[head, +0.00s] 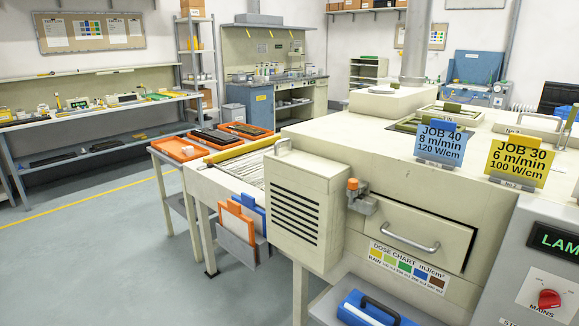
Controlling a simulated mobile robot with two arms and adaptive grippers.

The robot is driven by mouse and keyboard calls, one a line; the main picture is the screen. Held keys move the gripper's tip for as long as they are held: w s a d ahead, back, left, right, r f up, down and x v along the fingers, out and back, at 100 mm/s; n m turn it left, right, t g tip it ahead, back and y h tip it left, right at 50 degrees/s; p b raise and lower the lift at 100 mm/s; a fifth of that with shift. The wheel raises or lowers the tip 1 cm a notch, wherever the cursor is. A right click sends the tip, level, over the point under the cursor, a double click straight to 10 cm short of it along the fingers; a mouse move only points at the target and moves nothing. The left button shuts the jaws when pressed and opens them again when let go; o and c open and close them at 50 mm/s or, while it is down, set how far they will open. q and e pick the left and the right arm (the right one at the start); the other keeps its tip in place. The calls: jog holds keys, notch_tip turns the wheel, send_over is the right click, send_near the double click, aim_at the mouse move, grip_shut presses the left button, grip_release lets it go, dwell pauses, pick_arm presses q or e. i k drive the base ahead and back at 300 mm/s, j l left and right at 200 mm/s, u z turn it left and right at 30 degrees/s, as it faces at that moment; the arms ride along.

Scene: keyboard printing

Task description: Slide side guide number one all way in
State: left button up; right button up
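A cream curing machine (325,140) fills the right half of the head view. A yellow bar (238,149) lies along the conveyor belt (248,168) at its left end; I see no number on it, so I cannot tell whether it is side guide number one. On the machine's top are framed openings with olive handles (452,108), with lettering too small to read surely. Neither of my grippers is in view.
Orange trays (180,149) with dark keyboards stand on a side table beyond the belt. A drawer (415,238) with a metal handle, a vented box (296,215) and a control panel (550,265) face forward. A blue case (368,308) sits low in front. The floor at left is clear.

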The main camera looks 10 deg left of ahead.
aim_at(210, 159)
jog(key=i+j+u, duration=0.65)
jog(key=i+u, duration=0.15)
jog(key=i+j+u, duration=0.1)
jog(key=i+u, duration=0.35)
jog(key=i, duration=0.15)
jog(key=i+j+z, duration=0.1)
jog(key=i+z, duration=0.15)
jog(key=i, duration=0.25)
jog(key=i+j+z, duration=0.2)
jog(key=i, duration=0.3)
jog(key=i+j+z, duration=0.25)
jog(key=i, duration=0.25)
